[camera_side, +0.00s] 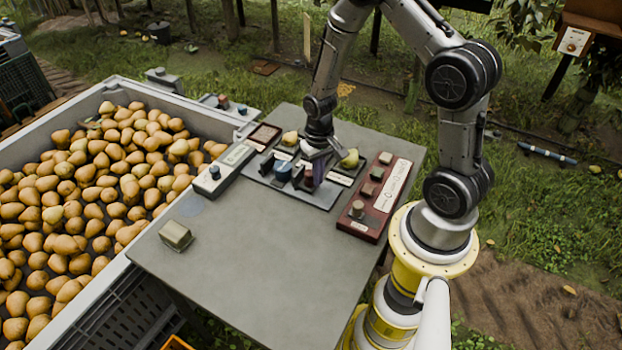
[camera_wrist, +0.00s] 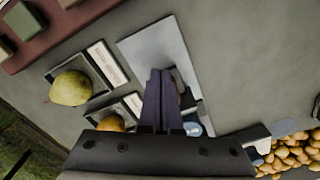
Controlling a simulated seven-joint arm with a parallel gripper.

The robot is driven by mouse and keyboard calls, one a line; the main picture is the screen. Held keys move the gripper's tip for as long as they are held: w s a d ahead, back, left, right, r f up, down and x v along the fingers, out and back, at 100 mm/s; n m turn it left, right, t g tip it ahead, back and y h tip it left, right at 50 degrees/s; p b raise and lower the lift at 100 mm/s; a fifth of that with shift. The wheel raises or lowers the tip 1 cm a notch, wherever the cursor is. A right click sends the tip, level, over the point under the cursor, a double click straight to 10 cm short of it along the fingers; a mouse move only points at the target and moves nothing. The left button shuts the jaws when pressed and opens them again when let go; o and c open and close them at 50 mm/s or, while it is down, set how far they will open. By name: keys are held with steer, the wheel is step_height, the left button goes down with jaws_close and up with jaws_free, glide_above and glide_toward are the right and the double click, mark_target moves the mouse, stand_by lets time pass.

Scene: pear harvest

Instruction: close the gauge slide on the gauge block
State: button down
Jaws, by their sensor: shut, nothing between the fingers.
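My gripper (camera_side: 308,180) points down over a grey plate (camera_side: 318,199) on the table; its fingers are together. In the wrist view the closed fingers (camera_wrist: 160,74) lie over the pale bare part of this plate (camera_wrist: 150,45). A blue part (camera_side: 283,170) stands beside the fingers in the side view and shows partly in the wrist view (camera_wrist: 193,126). A reddish part beside the fingers is mostly hidden by them. I take this plate with its fittings as the gauge block; I cannot tell which part is the slide or how far it stands open.
The front of the table (camera_side: 255,270) is mostly clear.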

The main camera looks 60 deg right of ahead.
steer(key=shift+w, duration=1.05)
stand_by(0.6)
steer(key=shift+s, duration=0.15)
steer(key=shift+s, duration=0.3)
stand_by(0.3)
steer(key=shift+r, duration=4)
